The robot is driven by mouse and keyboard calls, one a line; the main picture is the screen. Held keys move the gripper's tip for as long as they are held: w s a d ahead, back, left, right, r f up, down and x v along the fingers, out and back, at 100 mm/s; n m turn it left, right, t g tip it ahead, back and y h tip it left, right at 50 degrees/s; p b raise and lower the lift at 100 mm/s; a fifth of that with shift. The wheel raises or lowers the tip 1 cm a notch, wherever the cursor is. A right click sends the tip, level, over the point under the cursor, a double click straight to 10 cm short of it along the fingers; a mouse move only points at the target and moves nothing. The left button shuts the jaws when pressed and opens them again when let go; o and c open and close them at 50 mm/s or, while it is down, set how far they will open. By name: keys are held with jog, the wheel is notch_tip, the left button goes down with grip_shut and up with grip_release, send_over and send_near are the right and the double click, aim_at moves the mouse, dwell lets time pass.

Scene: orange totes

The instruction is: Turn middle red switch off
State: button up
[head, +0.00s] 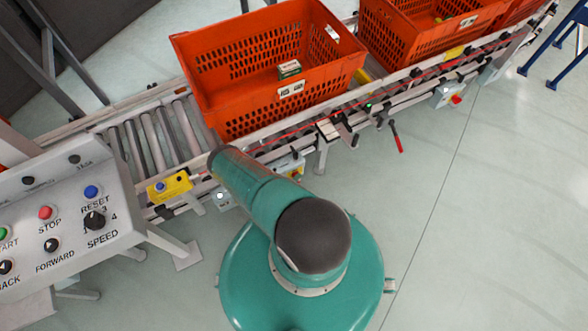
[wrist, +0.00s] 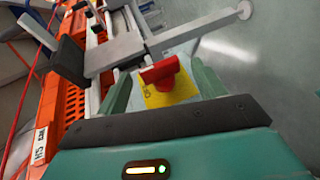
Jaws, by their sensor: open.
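In the wrist view a red switch handle (wrist: 159,70) sits on a yellow plate (wrist: 180,88). My gripper (wrist: 160,72) is open, with one green finger on each side of the red handle. I see gaps on both sides, but I cannot tell the depth between the fingers and the handle. In the head view my teal arm reaches to the conveyor, and my gripper does not show there. A red switch (head: 456,99) is on a pale box at the conveyor's far right. I cannot tell which switch in the head view matches the one in the wrist view.
A roller conveyor (head: 158,133) runs behind my arm and carries orange totes (head: 225,124). A small box (head: 289,69) lies in the nearest tote. A grey control panel (head: 125,232) with several buttons stands at left.

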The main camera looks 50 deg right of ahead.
jog(key=v, duration=1.3)
jog(key=shift+a, duration=0.3)
jog(key=shift+s+r, duration=0.1)
